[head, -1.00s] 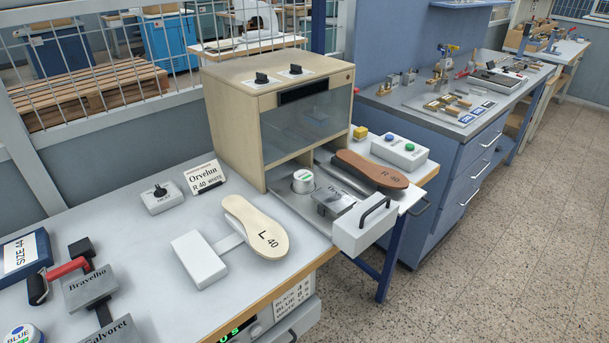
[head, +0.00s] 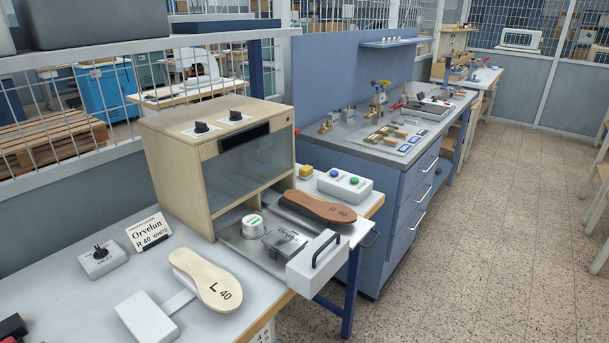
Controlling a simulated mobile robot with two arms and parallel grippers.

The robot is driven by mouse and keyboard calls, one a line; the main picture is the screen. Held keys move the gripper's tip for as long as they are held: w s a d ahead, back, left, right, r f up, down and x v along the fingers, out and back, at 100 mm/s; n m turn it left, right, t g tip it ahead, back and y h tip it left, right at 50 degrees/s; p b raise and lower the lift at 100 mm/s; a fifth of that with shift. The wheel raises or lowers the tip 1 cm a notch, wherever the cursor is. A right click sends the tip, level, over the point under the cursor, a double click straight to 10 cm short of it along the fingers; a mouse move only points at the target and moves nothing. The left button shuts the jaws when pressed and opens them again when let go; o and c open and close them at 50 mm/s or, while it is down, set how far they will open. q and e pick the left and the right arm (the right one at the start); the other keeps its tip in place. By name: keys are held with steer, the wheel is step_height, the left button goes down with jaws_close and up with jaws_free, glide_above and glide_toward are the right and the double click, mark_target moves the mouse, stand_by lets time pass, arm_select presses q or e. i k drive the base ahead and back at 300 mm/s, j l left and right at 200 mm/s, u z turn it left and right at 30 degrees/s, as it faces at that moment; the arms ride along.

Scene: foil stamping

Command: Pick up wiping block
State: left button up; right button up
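A small yellow block (head: 306,171) sits on the bench beside the wooden cabinet, just left of the button box (head: 345,186). It is the only loose block I can make out, but I cannot tell for sure that it is the wiping block. Its top and front show, and nothing lies on it. Neither of my grippers shows in the head view.
The wooden cabinet (head: 173,160) stands left of the block, its tray (head: 318,258) pulled out. A brown R 40 sole (head: 320,206) lies in front of the block. A cream L 40 sole (head: 205,277) lies on a stand. Floor at right is clear.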

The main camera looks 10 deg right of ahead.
mark_target(306, 171)
steer(key=i+l+u, duration=0.1)
steer(key=u, duration=0.35)
steer(key=i+l+u, duration=0.1)
steer(key=l+u, duration=0.2)
steer(key=u, duration=0.15)
steer(key=l+u, duration=0.25)
steer(key=u, duration=0.2)
